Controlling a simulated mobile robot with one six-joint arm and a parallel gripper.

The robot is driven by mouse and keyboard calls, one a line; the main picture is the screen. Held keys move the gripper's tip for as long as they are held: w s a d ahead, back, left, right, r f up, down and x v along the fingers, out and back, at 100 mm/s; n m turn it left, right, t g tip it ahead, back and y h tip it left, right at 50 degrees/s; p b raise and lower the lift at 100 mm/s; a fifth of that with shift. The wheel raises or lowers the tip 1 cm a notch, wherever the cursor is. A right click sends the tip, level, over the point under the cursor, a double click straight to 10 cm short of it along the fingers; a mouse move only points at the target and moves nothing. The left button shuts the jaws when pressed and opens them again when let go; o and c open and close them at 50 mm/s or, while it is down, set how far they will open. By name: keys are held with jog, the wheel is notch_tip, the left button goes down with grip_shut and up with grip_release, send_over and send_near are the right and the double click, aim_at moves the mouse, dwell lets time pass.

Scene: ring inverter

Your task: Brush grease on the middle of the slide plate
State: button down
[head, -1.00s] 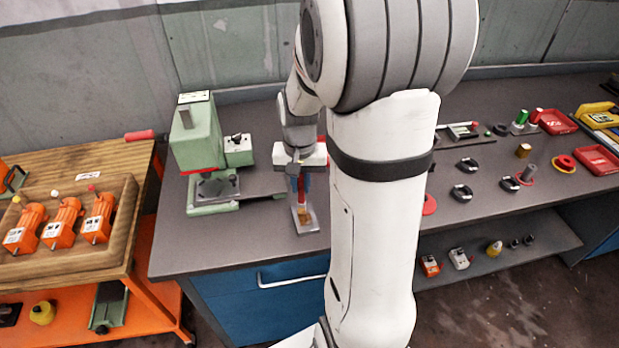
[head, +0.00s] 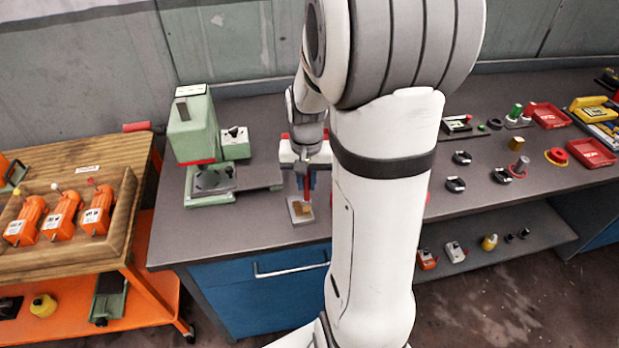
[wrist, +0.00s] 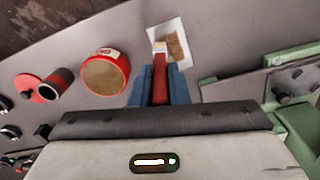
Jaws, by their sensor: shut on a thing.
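My gripper (wrist: 160,98) has blue fingers, shut on the red handle of a brush (wrist: 160,72). It also shows in the head view (head: 305,183), over the bench. The brush points down, its pale bristles at the slide plate (wrist: 156,33), a small light grey plate lying on the bench; it also shows in the head view (head: 295,218). A brown grease patch (wrist: 176,46) lies on the plate, beside the bristles. Whether the bristles press on the plate I cannot tell. A round red tin (wrist: 123,75) with a tan top stands to the left in the wrist view.
A green press (head: 192,130) with a grey plate at its base stands left of my gripper. Black rings (head: 462,158), a grey cylinder and red trays (head: 592,152) lie on the right. A wooden bench (head: 70,262) with orange motors is at the far left. The bench front by the plate is clear.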

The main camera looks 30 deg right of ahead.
notch_tip(320, 180, up, 8)
jog(key=a+p, duration=0.2)
jog(key=p, duration=0.3)
jog(key=shift+w+a, duration=0.3)
dwell(0.7)
